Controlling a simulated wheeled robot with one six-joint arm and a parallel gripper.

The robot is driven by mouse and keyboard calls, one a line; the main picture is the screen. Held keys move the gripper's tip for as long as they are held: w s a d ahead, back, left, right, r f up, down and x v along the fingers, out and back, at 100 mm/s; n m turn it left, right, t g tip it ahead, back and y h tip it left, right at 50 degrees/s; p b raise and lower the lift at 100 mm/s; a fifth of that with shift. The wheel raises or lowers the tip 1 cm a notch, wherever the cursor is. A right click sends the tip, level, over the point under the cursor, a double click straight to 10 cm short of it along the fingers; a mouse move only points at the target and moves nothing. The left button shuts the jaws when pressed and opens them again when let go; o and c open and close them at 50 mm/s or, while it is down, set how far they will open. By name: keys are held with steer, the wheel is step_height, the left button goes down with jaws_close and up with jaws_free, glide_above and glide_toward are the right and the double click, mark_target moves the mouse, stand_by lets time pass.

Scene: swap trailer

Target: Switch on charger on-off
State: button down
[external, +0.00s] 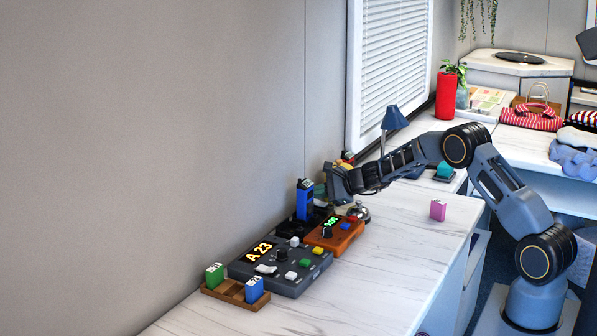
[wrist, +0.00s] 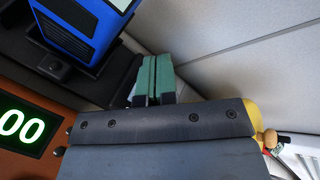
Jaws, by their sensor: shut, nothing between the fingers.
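A blue handset (external: 304,200) stands upright in the black charger base (external: 290,227) near the wall. In the wrist view the blue handset (wrist: 85,28) is at top left, and the dark charger base (wrist: 90,78) lies under it with a small dark raised knob (wrist: 57,65) on its face. I cannot tell whether that knob is the on-off switch or how it is set. My gripper (external: 320,190) is just right of the handset, above the counter. In the wrist view its green fingertips (wrist: 152,78) are together and empty, beside the charger base; I cannot tell whether they touch it.
An orange box (external: 336,236) with a green display and a grey console (external: 283,262) reading A 23 stand in front. A bell (external: 359,212) is close to my wrist. A wooden tray (external: 232,292) holds green and blue blocks. The wall is close behind; the right counter is mostly clear.

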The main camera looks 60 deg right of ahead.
mark_target(325, 204)
steer(key=shift+w+f+b, duration=0.15)
steer(key=shift+f+b, duration=0.2)
steer(key=shift+b, duration=0.05)
stand_by(0.5)
steer(key=shift+r, duration=0.2)
stand_by(0.3)
steer(key=shift+s+r, duration=0.3)
steer(key=shift+r, duration=0.3)
steer(key=shift+r, duration=0.15)
steer(key=shift+s+r+p, duration=0.3)
steer(key=shift+r, duration=0.45)
steer(key=shift+s+r+p, duration=0.25)
steer(key=shift+r, duration=0.45)
steer(key=shift+s+r+p, duration=0.3)
steer(key=shift+r, duration=0.45)
